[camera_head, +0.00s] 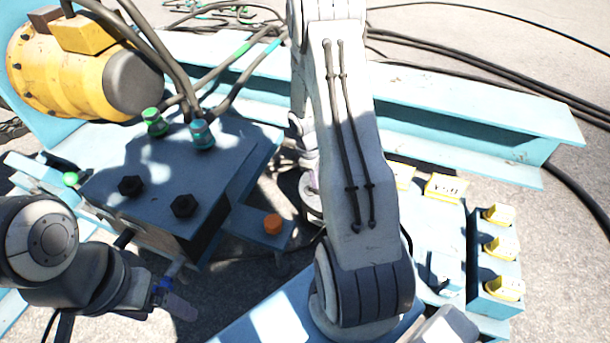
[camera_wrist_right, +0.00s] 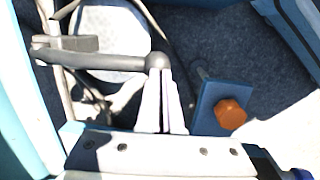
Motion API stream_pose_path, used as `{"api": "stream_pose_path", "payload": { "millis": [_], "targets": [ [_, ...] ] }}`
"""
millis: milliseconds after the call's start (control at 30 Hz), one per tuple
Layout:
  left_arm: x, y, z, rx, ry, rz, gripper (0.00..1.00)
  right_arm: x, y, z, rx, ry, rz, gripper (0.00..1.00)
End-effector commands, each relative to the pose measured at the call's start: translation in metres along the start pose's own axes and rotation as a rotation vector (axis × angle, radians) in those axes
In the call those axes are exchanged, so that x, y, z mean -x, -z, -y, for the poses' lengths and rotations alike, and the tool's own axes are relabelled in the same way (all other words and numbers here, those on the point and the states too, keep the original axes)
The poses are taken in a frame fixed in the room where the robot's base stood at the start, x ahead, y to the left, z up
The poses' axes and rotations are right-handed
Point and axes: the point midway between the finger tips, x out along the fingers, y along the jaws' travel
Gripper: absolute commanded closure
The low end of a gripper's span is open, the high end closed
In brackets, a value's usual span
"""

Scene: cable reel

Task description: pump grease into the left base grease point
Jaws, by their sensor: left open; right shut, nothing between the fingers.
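My right gripper (camera_wrist_right: 164,76) is shut and empty in the right wrist view. Its fingertips are at the ball end of a grey lever (camera_wrist_right: 105,60); I cannot tell whether they touch. An orange hexagonal cap (camera_wrist_right: 230,113) sits on a blue bracket (camera_wrist_right: 208,100) to the right of the fingers. The cap also shows in the head view (camera_head: 272,224), left of my right arm, which hides the right fingers. My left gripper (camera_head: 178,302) is open at the lower left, below the blue block (camera_head: 150,165). I cannot tell which fitting is the left base grease point.
The block carries two black bolts (camera_head: 183,205), a green fitting (camera_head: 154,122) and a teal fitting (camera_head: 202,134) with hoses. A yellow motor (camera_head: 60,70) is at upper left. Yellow-topped blocks (camera_head: 502,247) stand at right. A blue beam (camera_head: 470,110) crosses behind.

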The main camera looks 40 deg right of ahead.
Motion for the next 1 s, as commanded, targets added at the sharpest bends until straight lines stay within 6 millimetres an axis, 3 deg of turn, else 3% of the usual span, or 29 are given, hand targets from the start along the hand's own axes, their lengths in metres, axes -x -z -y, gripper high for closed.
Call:
{"api": "stream_pose_path", "payload": {
  "millis": [33, 100, 400, 700, 1000],
  "targets": [
    [-0.01, 0.0, 0.001, 0.0, 0.0, 0.0, 0.2, -0.015, -0.002, 0.005, -0.002, 0.008, 0.006, 1.0],
    [-0.015, -0.001, 0.001, 0.0, 0.0, 0.0, 0.2, -0.026, -0.001, 0.009, -0.003, 0.009, 0.006, 1.0],
    [-0.034, -0.002, 0.002, 0.0, 0.0, 0.0, 0.2, -0.061, 0.002, 0.015, -0.003, 0.009, 0.007, 1.0],
    [-0.041, -0.002, 0.003, 0.0, 0.0, 0.0, 0.2, -0.076, 0.005, 0.016, -0.002, 0.01, 0.006, 1.0],
    [-0.043, -0.002, 0.003, 0.0, 0.0, 0.0, 0.2, -0.078, 0.007, 0.016, 0.0, 0.007, 0.002, 1.0]
  ]
}}
